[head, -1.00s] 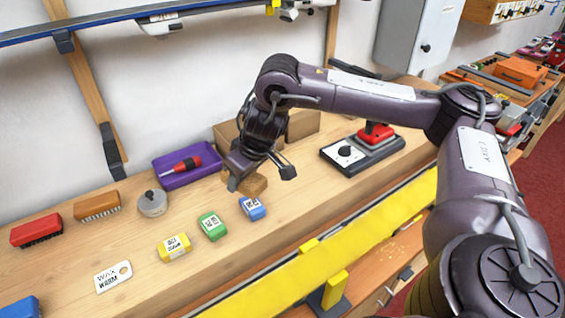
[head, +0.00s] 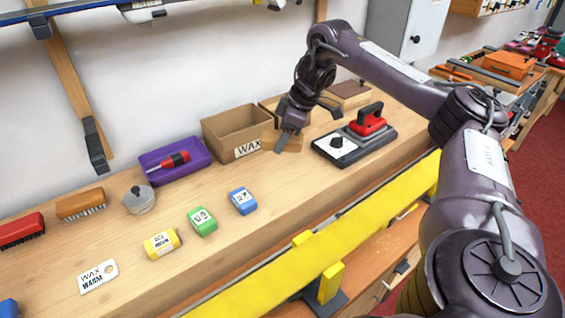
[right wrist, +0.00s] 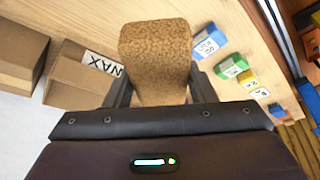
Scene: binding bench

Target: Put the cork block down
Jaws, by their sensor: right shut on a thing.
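The cork block (head: 293,144) is a brown speckled block with rounded corners. In the right wrist view the cork block (right wrist: 156,55) sits between the two fingers of my right gripper (right wrist: 155,92), which is shut on it. In the head view my right gripper (head: 305,122) is over the bench, right of the WAX box, and partly hides the block. I cannot tell whether the block touches the bench top. My left gripper is not in view.
The open cardboard WAX box (head: 222,133) stands just left of the block, with another box (head: 349,94) behind to the right. A red iron (head: 368,121) rests on a dark base to the right. Blue (head: 243,201), green (head: 202,221) and yellow (head: 162,244) wax blocks lie in front.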

